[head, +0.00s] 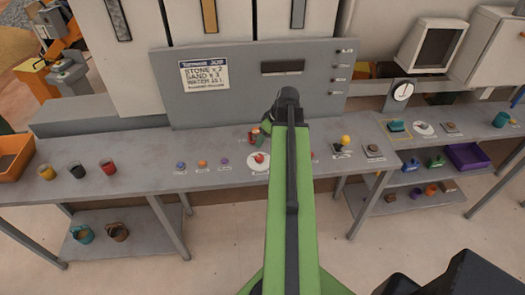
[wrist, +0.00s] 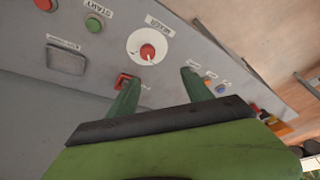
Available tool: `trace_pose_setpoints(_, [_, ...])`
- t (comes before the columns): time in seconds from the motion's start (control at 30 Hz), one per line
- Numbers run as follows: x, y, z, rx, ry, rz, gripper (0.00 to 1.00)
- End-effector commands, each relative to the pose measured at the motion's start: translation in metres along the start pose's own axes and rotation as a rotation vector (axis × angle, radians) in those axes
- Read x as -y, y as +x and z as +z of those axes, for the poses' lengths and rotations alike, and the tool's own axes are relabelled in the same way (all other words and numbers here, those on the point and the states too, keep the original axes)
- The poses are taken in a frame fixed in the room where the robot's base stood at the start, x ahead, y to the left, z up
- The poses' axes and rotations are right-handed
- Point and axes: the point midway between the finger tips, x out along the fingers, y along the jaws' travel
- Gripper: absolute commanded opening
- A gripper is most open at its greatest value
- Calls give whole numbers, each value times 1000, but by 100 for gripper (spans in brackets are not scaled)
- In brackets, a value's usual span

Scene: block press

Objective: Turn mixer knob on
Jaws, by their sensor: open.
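The mixer knob (wrist: 147,52) is a red knob with a white pointer mark on a round white dial, labelled as the mixer. It also shows in the head view (head: 259,158) on the grey counter, just left of my green arm. My gripper (wrist: 157,75) is open, its two green fingers spread apart. In the wrist view the knob appears beyond the gap between the fingertips, with nothing held. I cannot tell how far above the counter the fingertips are. My arm hides part of the counter in the head view.
A red switch (wrist: 125,80) lies close by the left finger in the wrist view. A green start button (wrist: 94,23) is on the panel. Small coloured buttons (head: 202,163) sit left of the dial. A yellow-topped lever (head: 345,140) stands to the right, and cups (head: 76,170) stand at left.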

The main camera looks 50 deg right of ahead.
Motion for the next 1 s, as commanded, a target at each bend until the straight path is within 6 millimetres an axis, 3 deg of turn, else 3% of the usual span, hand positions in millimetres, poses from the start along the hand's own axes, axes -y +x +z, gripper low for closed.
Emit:
trace_pose_setpoints(0.03, [-14,-9,9,-13,1,11,59])
trace_pose_setpoints(0.13, [-27,-14,18,-24,-6,22,59])
trace_pose_setpoints(0.43, [-28,0,20,-25,-8,23,59])
trace_pose_setpoints(0.57, [-28,22,21,-25,-9,22,59])
trace_pose_setpoints(1.0, [-31,122,20,-24,-8,22,59])
